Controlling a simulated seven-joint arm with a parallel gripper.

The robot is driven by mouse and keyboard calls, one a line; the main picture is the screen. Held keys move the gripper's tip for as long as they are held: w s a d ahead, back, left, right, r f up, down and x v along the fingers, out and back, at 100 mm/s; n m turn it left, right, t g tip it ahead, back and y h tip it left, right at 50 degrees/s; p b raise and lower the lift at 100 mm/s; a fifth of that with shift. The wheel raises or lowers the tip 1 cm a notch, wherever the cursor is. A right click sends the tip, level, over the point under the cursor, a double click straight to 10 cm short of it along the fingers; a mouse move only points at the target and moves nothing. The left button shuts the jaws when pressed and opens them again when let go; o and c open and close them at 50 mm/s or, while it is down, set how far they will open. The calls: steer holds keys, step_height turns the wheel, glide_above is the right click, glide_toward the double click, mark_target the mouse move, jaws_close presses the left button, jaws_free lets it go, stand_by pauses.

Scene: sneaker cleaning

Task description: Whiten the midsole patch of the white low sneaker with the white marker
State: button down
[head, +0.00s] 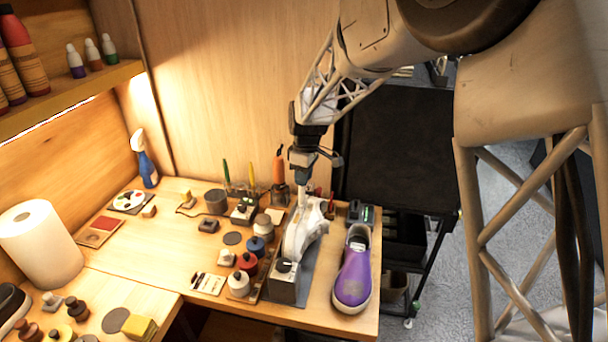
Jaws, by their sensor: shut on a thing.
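My gripper (304,168) points down over the back right of the bench and is shut on a slim pale thing, which looks like the white marker (302,190). The white low sneaker (298,238) is propped on a grey stand (288,284) just below it. The marker's lower end is close to the sneaker's far end. I cannot tell whether they touch. The midsole patch cannot be made out at this size, and my gripper hides part of the area behind it.
A purple shoe (356,272) stands close to the right of the white sneaker. Several jars and stamps, including a red jar (247,263), crowd the left side. Upright tools, one with an orange handle (278,168), stand behind. The bench (160,245) is clearer further left.

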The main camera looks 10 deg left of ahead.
steer(key=shift+w+f, duration=0.1)
steer(key=shift+w, duration=1)
steer(key=shift+s, duration=1.05)
steer(key=shift+w, duration=0.1)
steer(key=shift+w, duration=1)
steer(key=shift+r, duration=0.9)
